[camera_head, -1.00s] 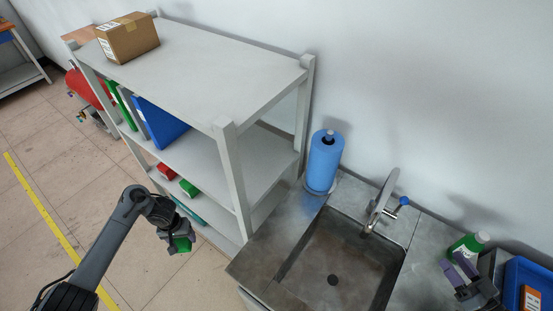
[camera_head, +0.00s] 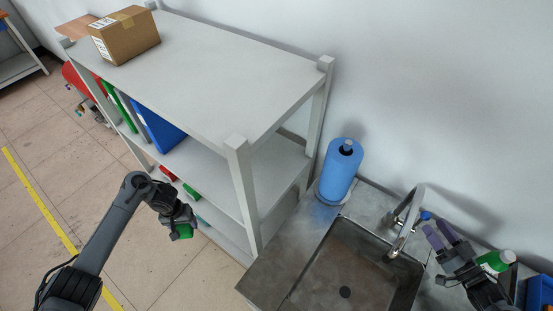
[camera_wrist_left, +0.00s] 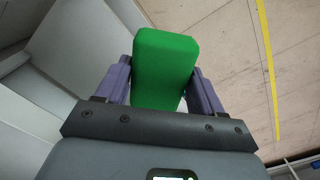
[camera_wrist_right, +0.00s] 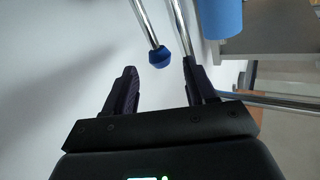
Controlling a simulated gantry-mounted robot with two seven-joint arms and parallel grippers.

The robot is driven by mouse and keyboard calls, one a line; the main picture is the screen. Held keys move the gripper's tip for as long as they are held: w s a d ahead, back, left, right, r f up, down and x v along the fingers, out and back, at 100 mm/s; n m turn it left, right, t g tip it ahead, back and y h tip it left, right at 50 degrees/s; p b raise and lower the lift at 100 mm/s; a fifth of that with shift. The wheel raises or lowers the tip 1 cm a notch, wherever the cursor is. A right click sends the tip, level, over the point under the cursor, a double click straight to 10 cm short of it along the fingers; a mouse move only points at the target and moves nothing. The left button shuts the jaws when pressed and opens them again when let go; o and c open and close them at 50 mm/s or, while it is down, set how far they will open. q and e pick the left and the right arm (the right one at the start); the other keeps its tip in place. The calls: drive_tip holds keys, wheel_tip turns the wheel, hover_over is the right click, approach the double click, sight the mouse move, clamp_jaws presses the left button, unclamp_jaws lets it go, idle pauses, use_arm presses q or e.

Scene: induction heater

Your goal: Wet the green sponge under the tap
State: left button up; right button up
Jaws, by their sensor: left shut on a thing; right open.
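My left gripper (camera_head: 181,222) is shut on the green sponge (camera_head: 181,232), left of the sink and in front of the shelf. The sponge (camera_wrist_left: 164,65) fills the space between the fingers in the left wrist view. The metal tap (camera_head: 404,222) stands at the back edge of the sink (camera_head: 345,270); its small blue-tipped lever (camera_head: 425,215) is on its right. My right gripper (camera_head: 442,234) is open beside the lever. In the right wrist view the blue knob (camera_wrist_right: 160,56) lies ahead of the open fingers (camera_wrist_right: 157,85), seemingly apart from them.
A blue paper roll (camera_head: 340,172) stands at the sink's back left corner. A grey shelf (camera_head: 210,65) holds a cardboard box (camera_head: 124,36) and folders. A green bottle (camera_head: 494,262) and a blue bin (camera_head: 540,293) sit right of the sink, close to my right gripper.

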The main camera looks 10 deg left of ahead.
sight(427, 215)
drive_tip(key=shift+x, duration=2.75)
clamp_jaws()
